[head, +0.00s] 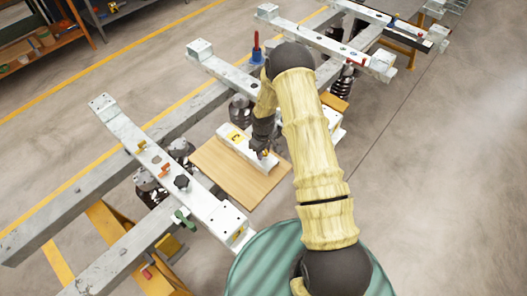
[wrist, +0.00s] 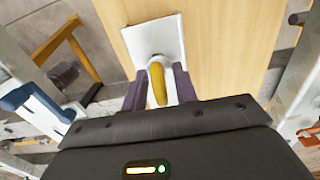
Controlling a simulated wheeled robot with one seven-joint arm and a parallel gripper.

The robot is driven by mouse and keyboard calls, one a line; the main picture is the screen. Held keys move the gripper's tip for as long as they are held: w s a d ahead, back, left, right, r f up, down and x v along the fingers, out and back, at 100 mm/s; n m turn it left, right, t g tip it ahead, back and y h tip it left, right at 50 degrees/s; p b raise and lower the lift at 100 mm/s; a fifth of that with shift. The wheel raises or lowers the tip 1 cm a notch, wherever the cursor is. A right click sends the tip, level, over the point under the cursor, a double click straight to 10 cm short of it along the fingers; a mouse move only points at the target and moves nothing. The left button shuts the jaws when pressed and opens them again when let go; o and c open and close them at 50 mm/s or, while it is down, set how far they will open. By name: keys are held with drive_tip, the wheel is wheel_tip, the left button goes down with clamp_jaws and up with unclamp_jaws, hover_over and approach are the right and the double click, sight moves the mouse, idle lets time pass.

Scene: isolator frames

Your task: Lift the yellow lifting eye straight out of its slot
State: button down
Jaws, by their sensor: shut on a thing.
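The yellow lifting eye (wrist: 158,86) stands between the two dark purple fingers of my gripper (wrist: 160,92) in the wrist view. My gripper is shut on it. Beyond it is a white block (wrist: 150,38) with a small dark opening near the eye. In the head view, my gripper (head: 264,153) reaches down to the right end of the same white block (head: 240,150), which has a yellow mark on top. The eye is mostly hidden by the gripper there. I cannot tell whether its foot sits in the slot or above it.
The block rests on a wooden board (head: 222,180) between grey metal beams. White cross-members (head: 150,155) with bolts and clamps lie to the left and behind. A green ribbed drum top (head: 265,265) is in front. Open concrete floor lies at right.

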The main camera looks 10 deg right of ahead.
drive_tip(key=shift+r+p, duration=0.45)
drive_tip(key=shift+r, duration=0.6)
idle(1.8)
drive_tip(key=shift+r+p, duration=1.65)
drive_tip(key=shift+r, duration=1.25)
